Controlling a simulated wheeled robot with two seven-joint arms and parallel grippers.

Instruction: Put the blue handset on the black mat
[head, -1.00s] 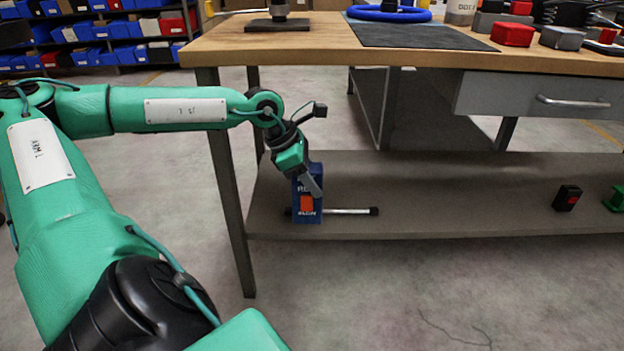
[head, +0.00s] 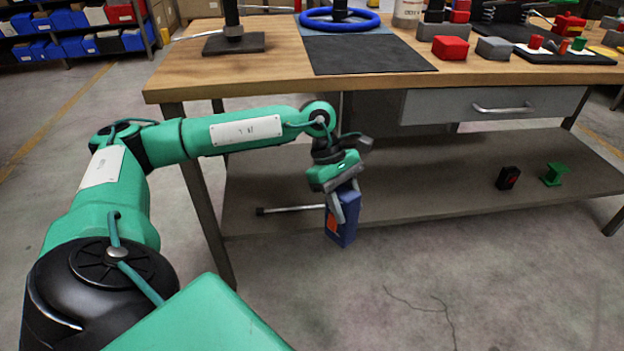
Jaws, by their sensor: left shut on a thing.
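The blue handset (head: 347,229), a boxy blue block with an orange-red patch, is in my left gripper (head: 345,204). The gripper is shut on its upper part and holds it slightly tilted. The handset overlaps the front edge of the lower shelf, its bottom showing below that edge; it looks held out in front of the shelf. The black mat (head: 368,55) lies flat and bare on the wooden table top, up and to the right of the gripper. My right gripper is not in view.
A metal bar with a black end (head: 290,210) lies on the lower shelf (head: 440,195), behind the handset. A black handset-like thing (head: 508,178) and a green piece (head: 554,174) stand further right. Near the mat are a blue ring (head: 340,24), a red block (head: 449,47) and a drawer (head: 490,105).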

